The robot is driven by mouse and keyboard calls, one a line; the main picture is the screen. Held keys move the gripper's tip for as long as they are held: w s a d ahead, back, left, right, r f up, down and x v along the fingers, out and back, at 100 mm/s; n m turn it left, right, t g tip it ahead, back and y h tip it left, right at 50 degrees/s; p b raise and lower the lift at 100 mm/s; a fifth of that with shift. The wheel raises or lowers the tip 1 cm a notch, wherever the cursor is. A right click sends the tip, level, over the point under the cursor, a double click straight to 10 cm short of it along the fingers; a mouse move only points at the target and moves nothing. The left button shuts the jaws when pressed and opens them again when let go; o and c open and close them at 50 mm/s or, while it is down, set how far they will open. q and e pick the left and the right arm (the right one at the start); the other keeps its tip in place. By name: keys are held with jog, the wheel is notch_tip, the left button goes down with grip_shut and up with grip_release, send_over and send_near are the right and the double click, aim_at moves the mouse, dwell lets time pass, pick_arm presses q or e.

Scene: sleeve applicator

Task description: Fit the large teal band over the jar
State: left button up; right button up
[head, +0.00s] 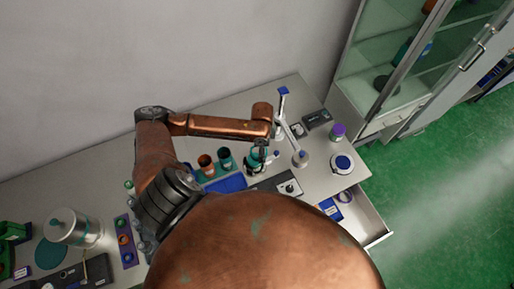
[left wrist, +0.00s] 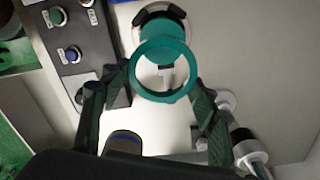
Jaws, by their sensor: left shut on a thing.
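My left gripper (left wrist: 163,78) is shut on the large teal band (left wrist: 164,84), an open ring held between its two fingers in the left wrist view. Just beyond the band, a teal round piece (left wrist: 160,27) sits between dark curved holders; I cannot tell whether it is the jar or part of its seat. The band overlaps its lower edge in this view, and I cannot tell whether they touch. In the head view my left gripper (head: 262,150) is over a teal item (head: 255,161) on the table, mostly hidden by the fingers. My right gripper is not in view.
A control box (left wrist: 72,54) with knobs stands beside the gripper. A metal stand (head: 290,132) is close on the right. Orange (head: 207,164) and teal (head: 224,158) containers and a blue mat (head: 226,185) lie left. An open drawer (head: 372,222) juts out at the front right.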

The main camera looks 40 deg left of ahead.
aim_at(257, 159)
pick_arm(q)
jog(key=shift+s+a+f+m, duration=0.35)
jog(key=shift+s+a+m, duration=0.2)
jog(key=shift+s, duration=0.25)
jog(key=shift+f, duration=0.45)
jog(key=shift+f+b, duration=0.8)
jog(key=shift+b, duration=0.45)
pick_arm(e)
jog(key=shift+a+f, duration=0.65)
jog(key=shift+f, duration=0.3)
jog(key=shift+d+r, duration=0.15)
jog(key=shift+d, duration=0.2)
pick_arm(q)
jog(key=shift+p, duration=0.65)
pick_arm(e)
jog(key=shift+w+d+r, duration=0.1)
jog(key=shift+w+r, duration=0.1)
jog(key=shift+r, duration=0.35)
pick_arm(q)
jog(key=shift+s, duration=0.1)
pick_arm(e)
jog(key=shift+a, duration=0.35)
pick_arm(q)
jog(key=shift+f, duration=0.1)
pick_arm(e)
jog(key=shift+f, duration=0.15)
